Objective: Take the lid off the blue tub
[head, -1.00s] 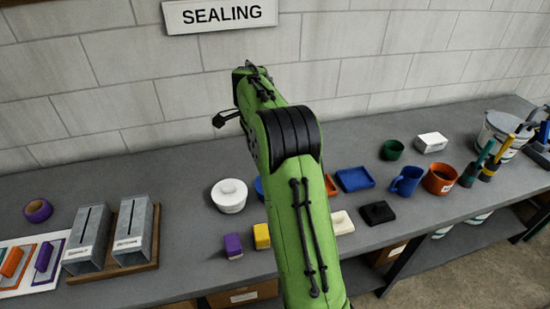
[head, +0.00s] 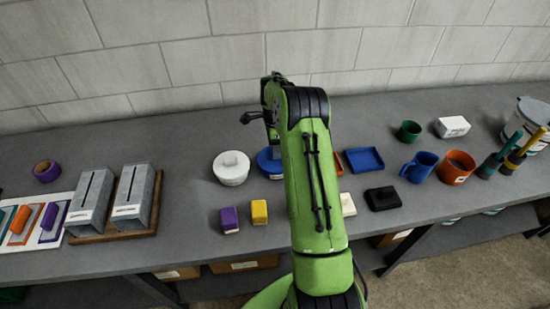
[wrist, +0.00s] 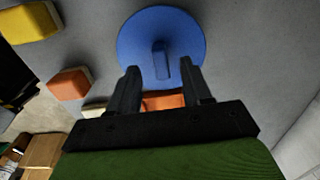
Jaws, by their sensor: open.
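The blue tub (head: 266,164) stands on the grey bench, just right of a white lidded tub in the head view. My arm hides its right side. In the wrist view, its round blue lid (wrist: 190,35) shows from above with a raised blue grip bar (wrist: 161,63) at its middle. The tub's walls are hidden below the lid. My gripper (wrist: 160,76) is open, with its two black fingers apart. The tips appear on either side of the near end of the bar, with nothing held between them. I cannot tell their height above the lid.
The white lidded tub (head: 231,167) is close on the left. Purple (head: 229,220) and yellow (head: 259,212) blocks lie in front. A blue tray (head: 364,160), black block (head: 383,198) and blue mug (head: 419,168) stand to the right. The bench behind is clear.

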